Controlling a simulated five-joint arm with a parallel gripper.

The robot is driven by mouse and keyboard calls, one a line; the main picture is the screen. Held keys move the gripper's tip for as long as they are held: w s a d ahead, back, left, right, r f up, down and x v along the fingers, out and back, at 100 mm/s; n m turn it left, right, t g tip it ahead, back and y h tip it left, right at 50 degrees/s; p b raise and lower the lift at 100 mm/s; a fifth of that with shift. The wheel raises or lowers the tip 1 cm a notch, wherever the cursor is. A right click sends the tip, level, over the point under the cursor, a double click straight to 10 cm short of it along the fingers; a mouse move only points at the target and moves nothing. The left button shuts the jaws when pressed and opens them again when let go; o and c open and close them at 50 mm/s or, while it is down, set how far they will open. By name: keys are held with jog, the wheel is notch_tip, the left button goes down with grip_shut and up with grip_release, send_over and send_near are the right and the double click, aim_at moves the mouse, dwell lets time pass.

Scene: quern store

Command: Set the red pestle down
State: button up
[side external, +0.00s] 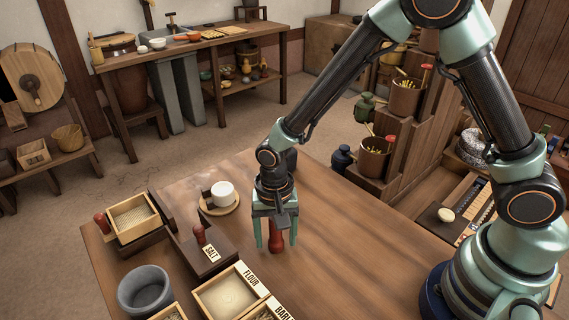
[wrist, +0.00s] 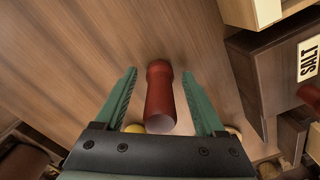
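The red pestle (side external: 276,236) looks upright on the wooden table, its lower end at the tabletop as far as I can tell. In the wrist view the red pestle (wrist: 160,98) lies between the two green fingers. My gripper (side external: 275,244) points down around the pestle. In the wrist view my gripper (wrist: 160,72) is open, with a visible gap on each side of the pestle. The pestle's upper part is partly hidden by the gripper in the side view.
Left of my gripper are a SALT box (side external: 212,262) with a red knob, a white cup (side external: 222,188) on a saucer, and a grey mortar (side external: 146,285). A FLOUR box (side external: 228,300) is in front. The table (side external: 345,245) to the right is clear.

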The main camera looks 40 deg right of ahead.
jog(key=shift+r, duration=0.1)
notch_tip(320, 180, up, 12)
jog(key=s+d+r+n+t, duration=0.2)
jog(key=s+d+r+n, duration=0.1)
jog(key=d+r, duration=0.3)
jog(key=s+d+r+n+t, duration=0.3)
jog(key=d+r, duration=0.3)
jog(key=d, duration=0.4)
jog(key=shift+s+d+n+t, duration=0.25)
jog(key=shift+n+t, duration=0.05)
jog(key=shift+n, duration=0.3)
